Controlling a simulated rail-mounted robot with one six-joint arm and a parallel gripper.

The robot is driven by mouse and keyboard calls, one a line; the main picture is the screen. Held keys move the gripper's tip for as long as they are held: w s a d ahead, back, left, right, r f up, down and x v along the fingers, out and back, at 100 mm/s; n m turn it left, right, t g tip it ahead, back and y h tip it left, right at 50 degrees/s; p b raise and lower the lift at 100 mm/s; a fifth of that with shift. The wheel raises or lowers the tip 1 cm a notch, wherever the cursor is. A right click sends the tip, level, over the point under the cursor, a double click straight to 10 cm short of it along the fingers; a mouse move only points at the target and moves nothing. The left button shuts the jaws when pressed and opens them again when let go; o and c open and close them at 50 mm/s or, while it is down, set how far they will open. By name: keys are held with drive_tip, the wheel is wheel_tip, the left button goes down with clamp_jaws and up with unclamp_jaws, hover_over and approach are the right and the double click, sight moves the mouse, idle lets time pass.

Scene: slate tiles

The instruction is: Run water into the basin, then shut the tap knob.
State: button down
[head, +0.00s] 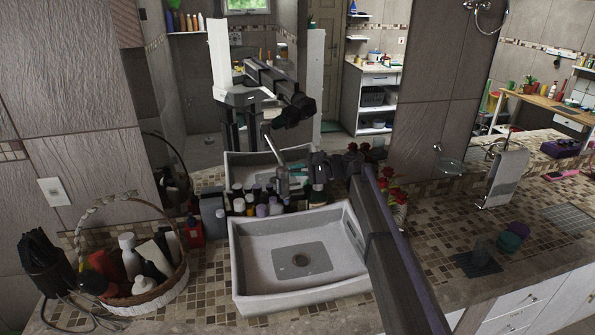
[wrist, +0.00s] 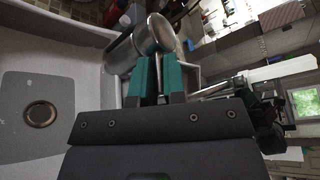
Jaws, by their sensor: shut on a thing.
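The white basin (head: 240,268) stands on the counter with a grey patch and a drain in its floor. Its inside and drain also show at the left of the wrist view (wrist: 70,120). I see no water stream or pooled water. The metal tap (head: 281,184) rises behind the basin's back edge. In the wrist view its thick body (wrist: 122,55) and rounded knob (wrist: 158,30) show just beyond my fingertips. My gripper (wrist: 160,65), with teal fingers, is shut on the knob's narrow part. In the head view my gripper (head: 298,168) is at the tap's top, partly hidden by my arm.
Several bottles (head: 262,208) crowd behind the basin. A wicker basket (head: 150,297) of bottles stands at left, a hair-dryer holder (head: 45,262) beside it. Red flowers (head: 388,185) stand close to my arm. A mirror behind repeats the arm and basin.

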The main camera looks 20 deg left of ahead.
drive_tip(key=shift+s+m+t+h, duration=0.8)
drive_tip(key=shift+m+t, duration=1.15)
drive_tip(key=shift+t, duration=0.45)
drive_tip(key=shift+s+m+t+h, duration=0.8)
drive_tip(key=shift+m+t, duration=1.2)
drive_tip(key=shift+t, duration=0.4)
drive_tip(key=shift+s+m+t+h, duration=0.75)
drive_tip(key=shift+m+t, duration=1.2)
drive_tip(key=shift+t, duration=0.45)
drive_tip(key=shift+w, duration=0.1)
drive_tip(key=c, duration=1.3)
unclamp_jaws()
drive_tip(key=shift+a, duration=0.1)
drive_tip(key=shift+o, duration=0.6)
